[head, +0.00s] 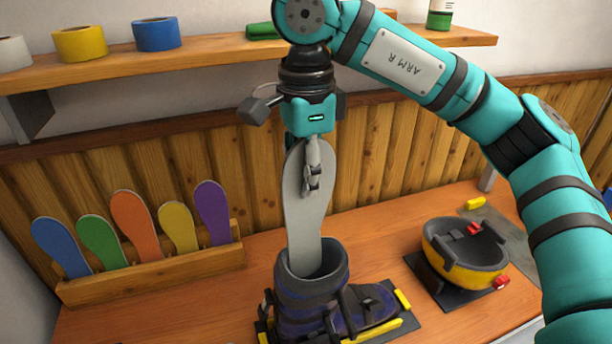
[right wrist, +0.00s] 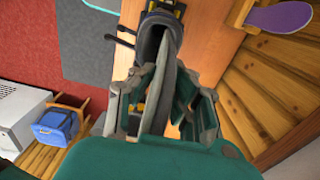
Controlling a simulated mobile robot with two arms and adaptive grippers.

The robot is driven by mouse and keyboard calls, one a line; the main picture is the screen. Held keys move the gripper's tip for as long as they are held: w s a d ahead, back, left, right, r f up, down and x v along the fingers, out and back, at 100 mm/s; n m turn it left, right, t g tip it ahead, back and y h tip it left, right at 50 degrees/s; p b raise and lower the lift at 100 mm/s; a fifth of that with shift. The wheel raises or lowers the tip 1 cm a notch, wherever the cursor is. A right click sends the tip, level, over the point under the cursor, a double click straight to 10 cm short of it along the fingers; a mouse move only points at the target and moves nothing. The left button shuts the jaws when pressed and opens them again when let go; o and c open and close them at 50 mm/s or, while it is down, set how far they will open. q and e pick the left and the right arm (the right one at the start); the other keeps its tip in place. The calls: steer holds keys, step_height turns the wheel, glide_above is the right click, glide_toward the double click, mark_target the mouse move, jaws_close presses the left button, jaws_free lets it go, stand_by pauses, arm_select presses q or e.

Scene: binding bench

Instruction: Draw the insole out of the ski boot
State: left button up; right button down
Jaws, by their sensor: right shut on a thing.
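The grey insole (head: 305,215) stands almost upright above the ski boot. Its lower end passes into the open cuff and is hidden there. The dark blue ski boot (head: 305,305) stands upright at the front of the bench, toe to the right. My right gripper (head: 313,178) points down and is shut on the upper part of the insole, well above the cuff. In the right wrist view the insole (right wrist: 182,80) runs between the fingers toward the boot (right wrist: 157,38). My left gripper is in neither view.
A wooden rack (head: 160,275) with several coloured insoles stands at the left. A yellow and black bowl-shaped device (head: 465,262) sits right of the boot. A shelf (head: 205,55) with tape rolls crosses the wall behind my right arm. Bare bench lies between rack and boot.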

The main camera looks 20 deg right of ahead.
step_height(320, 180, up, 9)
steer(key=p, duration=0.7)
steer(key=shift+r+p, duration=0.15)
steer(key=shift+p, duration=0.15)
